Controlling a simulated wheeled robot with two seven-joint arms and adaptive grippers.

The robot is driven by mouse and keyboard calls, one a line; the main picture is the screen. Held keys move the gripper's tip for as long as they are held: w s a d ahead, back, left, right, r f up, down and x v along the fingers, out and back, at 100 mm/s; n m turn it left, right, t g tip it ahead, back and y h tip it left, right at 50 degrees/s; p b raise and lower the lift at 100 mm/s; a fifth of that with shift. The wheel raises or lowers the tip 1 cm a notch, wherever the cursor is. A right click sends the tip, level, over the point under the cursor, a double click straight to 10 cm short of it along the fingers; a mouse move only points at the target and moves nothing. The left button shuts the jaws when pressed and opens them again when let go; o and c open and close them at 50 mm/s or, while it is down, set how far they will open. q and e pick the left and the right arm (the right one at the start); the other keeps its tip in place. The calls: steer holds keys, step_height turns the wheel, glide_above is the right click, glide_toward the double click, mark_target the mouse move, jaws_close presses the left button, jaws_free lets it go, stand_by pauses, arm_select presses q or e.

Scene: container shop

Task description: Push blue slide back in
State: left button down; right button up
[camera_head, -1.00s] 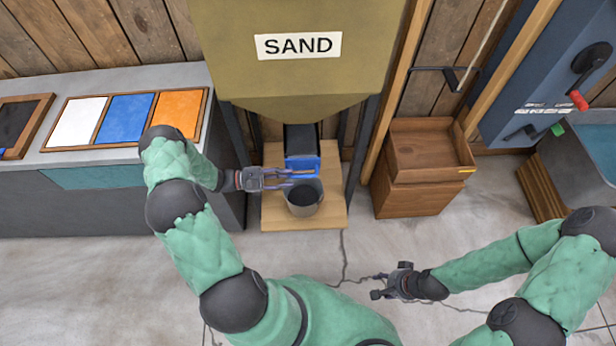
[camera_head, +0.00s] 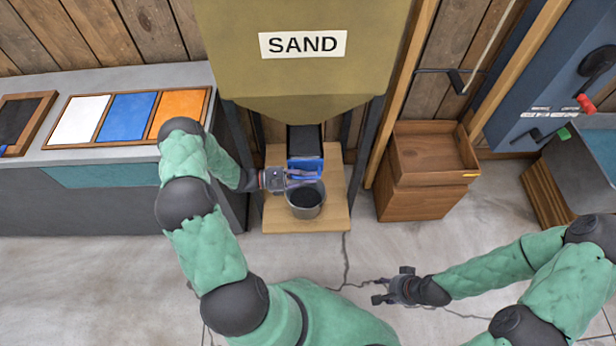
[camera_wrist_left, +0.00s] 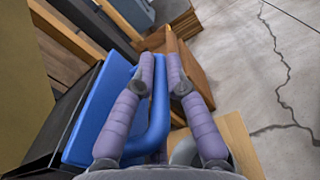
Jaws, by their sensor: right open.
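The blue slide (camera_head: 305,167) sits below the spout of the hopper labelled SAND. In the left wrist view its blue panel (camera_wrist_left: 100,110) and rounded handle bar (camera_wrist_left: 158,115) show close up. My left gripper (camera_head: 314,177) is at the slide's front, just above the bucket. In the wrist view its two fingers (camera_wrist_left: 162,72) stand apart at the tips, with the handle bar between or just behind them; whether they grip it is unclear. My right gripper (camera_head: 379,290) is open and empty above the floor, away from the slide.
A grey bucket (camera_head: 306,205) with dark contents stands on a wooden board (camera_head: 275,218) under the spout. Dark hopper legs flank it. A wooden box (camera_head: 425,180) stands to the right, a counter with coloured panels (camera_head: 131,118) to the left. The front floor is clear.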

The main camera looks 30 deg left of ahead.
arm_select(q)
steer(key=shift+w+a+b, duration=0.4)
steer(key=shift+w+a, duration=0.4)
steer(key=shift+w, duration=0.3)
steer(key=c, duration=1.3)
jaws_free()
steer(key=shift+w, duration=0.1)
